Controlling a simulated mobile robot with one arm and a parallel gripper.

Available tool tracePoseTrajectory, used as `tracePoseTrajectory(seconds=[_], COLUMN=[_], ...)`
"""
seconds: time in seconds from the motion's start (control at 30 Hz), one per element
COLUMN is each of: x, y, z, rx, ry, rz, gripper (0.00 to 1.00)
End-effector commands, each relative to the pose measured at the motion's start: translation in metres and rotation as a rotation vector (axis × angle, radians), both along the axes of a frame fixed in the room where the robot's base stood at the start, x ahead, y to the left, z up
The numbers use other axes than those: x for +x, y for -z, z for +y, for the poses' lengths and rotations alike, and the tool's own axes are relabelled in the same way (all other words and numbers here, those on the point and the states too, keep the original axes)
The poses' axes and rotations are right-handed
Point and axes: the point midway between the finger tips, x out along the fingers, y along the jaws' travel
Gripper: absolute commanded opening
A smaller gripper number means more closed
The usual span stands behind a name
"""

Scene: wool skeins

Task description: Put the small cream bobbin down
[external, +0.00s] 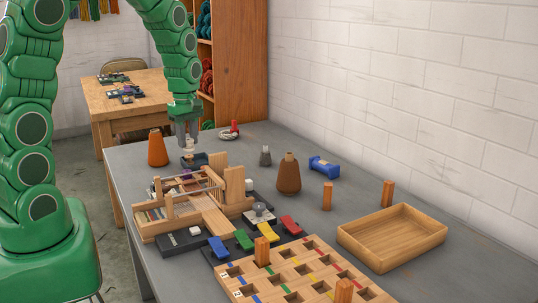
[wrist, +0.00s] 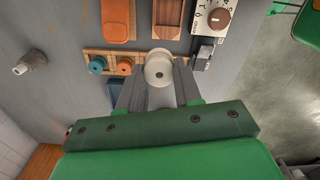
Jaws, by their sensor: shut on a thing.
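The small cream bobbin (external: 188,149) is held upright in my gripper (external: 187,132), above the far left part of the grey table (external: 250,150). It also shows from above in the wrist view (wrist: 159,66), between the two fingertips (wrist: 159,84). My gripper is shut on it. A dark blue block (external: 194,161) lies just below and behind the bobbin in the external view. I cannot tell if the bobbin's underside touches anything.
An orange cone (external: 157,149) stands left of my gripper, a small wooden loom (external: 190,205) in front. In the wrist view, a teal bobbin (wrist: 97,64) and an orange bobbin (wrist: 124,65) sit on a wooden strip. A wooden tray (external: 393,238) is at right.

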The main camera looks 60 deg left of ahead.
Motion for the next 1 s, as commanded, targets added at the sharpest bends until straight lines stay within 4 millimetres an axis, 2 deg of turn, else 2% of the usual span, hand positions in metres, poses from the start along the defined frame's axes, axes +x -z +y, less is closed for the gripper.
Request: tracePoseTrajectory(seconds=[0.03,0.27,0.5,0.7,1.0], x=[0.015,0.073,0.123,0.148,0.161], y=[0.000,0.003,0.011,0.023,0.043], z=[-0.003,-0.027,-0.071,-0.117,-0.175], rx=[0.002,-0.001,-0.004,-0.002,-0.003], ry=[0.074,0.457,0.888,1.239,1.652], rz=[-0.003,0.000,0.002,-0.002,-0.001], gripper=[0.05,0.05,0.05,0.05,0.05])
